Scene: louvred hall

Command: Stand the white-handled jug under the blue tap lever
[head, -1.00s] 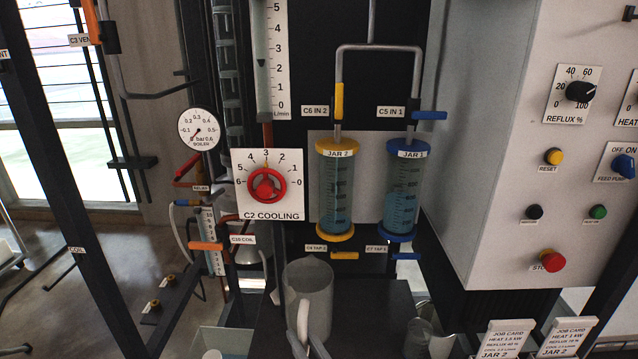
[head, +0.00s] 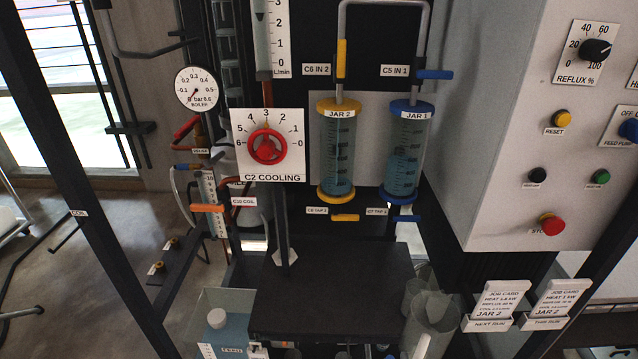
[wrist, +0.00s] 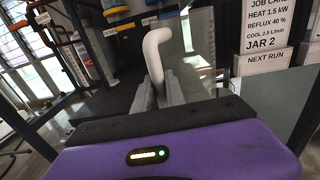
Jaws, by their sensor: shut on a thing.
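The grey jug (head: 436,318) with the white handle is at the lower right of the head view, right of the dark stand (head: 335,285) and cut off by the bottom edge. My gripper (wrist: 160,92) is shut on its white handle (wrist: 155,55) in the wrist view; the jug's grey body shows behind the handle. The blue tap lever (head: 405,218) sits below jar 1 (head: 407,150), above the back right of the stand. The jug is to the right of this lever and nearer to me. Its base is hidden.
A yellow tap lever (head: 345,218) sits left of the blue one. The stand's top is bare. Other grey vessels (head: 414,290) are just behind the jug. Job cards (head: 497,305) stand on the right, a clear tank (head: 222,318) on the left.

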